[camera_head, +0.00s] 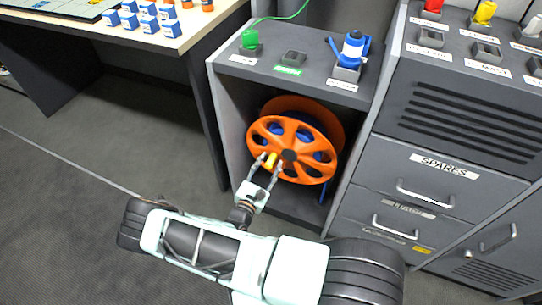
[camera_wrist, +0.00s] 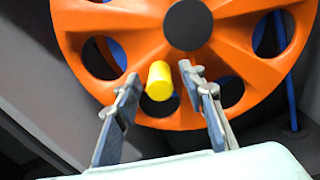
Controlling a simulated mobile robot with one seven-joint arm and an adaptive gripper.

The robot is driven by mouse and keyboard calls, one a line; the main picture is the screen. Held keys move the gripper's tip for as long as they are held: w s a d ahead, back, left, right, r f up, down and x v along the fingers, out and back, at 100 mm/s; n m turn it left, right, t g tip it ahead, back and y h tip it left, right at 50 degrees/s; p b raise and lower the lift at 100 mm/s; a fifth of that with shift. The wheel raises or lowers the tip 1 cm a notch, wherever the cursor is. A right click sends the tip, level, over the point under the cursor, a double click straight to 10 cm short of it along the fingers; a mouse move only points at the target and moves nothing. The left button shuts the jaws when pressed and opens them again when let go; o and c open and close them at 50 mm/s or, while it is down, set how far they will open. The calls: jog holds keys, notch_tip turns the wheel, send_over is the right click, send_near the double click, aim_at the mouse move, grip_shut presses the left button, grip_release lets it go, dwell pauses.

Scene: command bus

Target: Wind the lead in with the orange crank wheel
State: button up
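The orange crank wheel (camera_head: 298,132) stands upright in the open bay of the grey cabinet, with a dark hub at its centre. It fills the upper part of the wrist view (camera_wrist: 130,35). Its yellow handle (camera_wrist: 159,81) sticks out from the lower part of the wheel; it also shows in the head view (camera_head: 270,160). The blue lead (camera_wrist: 291,100) shows behind the wheel and hangs down on the right. My gripper (camera_wrist: 160,82) is open, its two fingers on either side of the yellow handle, with a visible gap on each side.
The cabinet top holds a green plug (camera_head: 250,40), an empty socket (camera_head: 293,57) and a blue-and-white plug (camera_head: 352,48). Drawers with handles (camera_head: 425,194) stand on the right. A table (camera_head: 205,30) with small blue boxes stands at upper left. The floor (camera_head: 60,200) at left is clear.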

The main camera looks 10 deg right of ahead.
jog(key=shift+w+d, duration=0.2)
jog(key=shift+w, duration=0.05)
jog(key=shift+c, duration=0.4)
grip_shut()
